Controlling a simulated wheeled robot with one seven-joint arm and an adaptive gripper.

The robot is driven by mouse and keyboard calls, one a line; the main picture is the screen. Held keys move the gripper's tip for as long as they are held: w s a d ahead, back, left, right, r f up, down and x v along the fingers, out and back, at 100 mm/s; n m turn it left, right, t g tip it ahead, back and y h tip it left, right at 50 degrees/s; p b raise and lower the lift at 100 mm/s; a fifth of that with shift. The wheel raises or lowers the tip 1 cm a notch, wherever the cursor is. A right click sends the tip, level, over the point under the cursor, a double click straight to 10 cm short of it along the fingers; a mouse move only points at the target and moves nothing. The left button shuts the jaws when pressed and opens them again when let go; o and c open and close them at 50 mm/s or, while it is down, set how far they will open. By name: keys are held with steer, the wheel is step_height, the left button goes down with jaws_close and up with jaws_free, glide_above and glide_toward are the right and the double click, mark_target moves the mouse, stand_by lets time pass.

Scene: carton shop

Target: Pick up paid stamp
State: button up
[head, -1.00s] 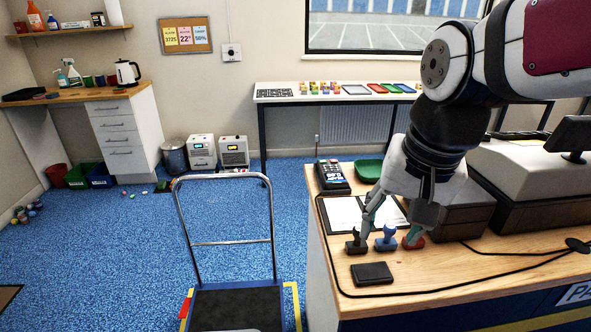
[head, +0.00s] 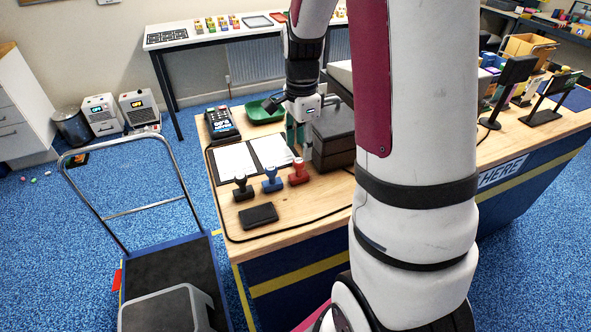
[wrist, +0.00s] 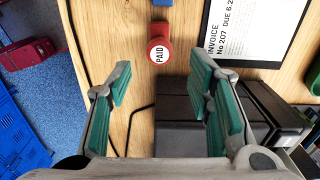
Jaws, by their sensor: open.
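The paid stamp is the red stamp (head: 298,171) at the right end of a row of three on the wooden counter. In the wrist view its round white top reads PAID (wrist: 159,55), and it lies ahead of the fingertips, between their lines. My gripper (head: 294,130) is above the counter, behind the red stamp, beside a dark box. In the wrist view my gripper (wrist: 160,90) has its two green-padded fingers wide apart with nothing between them.
A blue stamp (head: 272,180) and a black stamp (head: 243,188) stand left of the red one. A black ink pad (head: 258,215) lies in front. An open invoice folder (head: 272,151), a dark box (head: 333,138), a card terminal (head: 221,123) and a green tray (head: 265,112) are close by. A black cable runs along the counter.

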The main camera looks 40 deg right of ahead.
mark_target(299, 172)
steer(key=f, duration=0.4)
steer(key=f+p, duration=0.1)
steer(key=f, duration=0.4)
steer(key=shift+a+f, duration=0.2)
steer(key=shift+f, duration=0.05)
steer(key=shift+c, duration=0.6)
jaws_close()
